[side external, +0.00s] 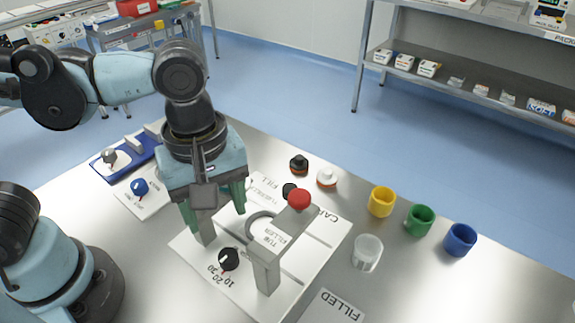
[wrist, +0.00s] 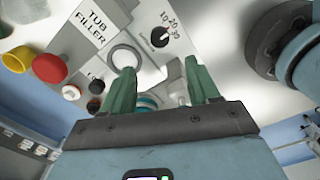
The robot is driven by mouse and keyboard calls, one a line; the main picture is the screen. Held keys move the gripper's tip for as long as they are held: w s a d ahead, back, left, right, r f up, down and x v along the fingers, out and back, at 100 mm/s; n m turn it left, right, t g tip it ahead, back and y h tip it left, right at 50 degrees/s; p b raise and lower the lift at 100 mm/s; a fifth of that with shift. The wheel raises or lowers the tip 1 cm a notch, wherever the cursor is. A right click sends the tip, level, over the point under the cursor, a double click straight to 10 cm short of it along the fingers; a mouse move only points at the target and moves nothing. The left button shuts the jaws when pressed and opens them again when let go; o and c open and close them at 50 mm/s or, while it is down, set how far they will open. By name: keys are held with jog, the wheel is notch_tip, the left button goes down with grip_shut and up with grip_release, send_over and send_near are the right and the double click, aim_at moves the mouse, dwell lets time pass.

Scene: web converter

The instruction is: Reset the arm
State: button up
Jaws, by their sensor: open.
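My gripper (side external: 213,210) hangs in front of the left part of the tub filler (side external: 265,258) in the side view, its green fingers pointing down. In the wrist view my gripper (wrist: 160,85) is open, with its two green fingers apart and no object seen gripped between them. The tub filler (wrist: 95,35) has a grey frame with a ring, a red button (side external: 299,199) on top and a black dial (side external: 228,259) on its white base. Part of the filler is hidden behind my gripper in the side view.
Yellow (side external: 382,202), green (side external: 419,220) and blue (side external: 460,240) cups and a clear tub (side external: 367,253) stand to the right. A FILLED label (side external: 337,308) lies at the front. Panels with a blue knob (side external: 139,187) and a grey knob (side external: 109,157) lie left.

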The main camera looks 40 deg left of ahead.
jog(key=shift+r, duration=0.4)
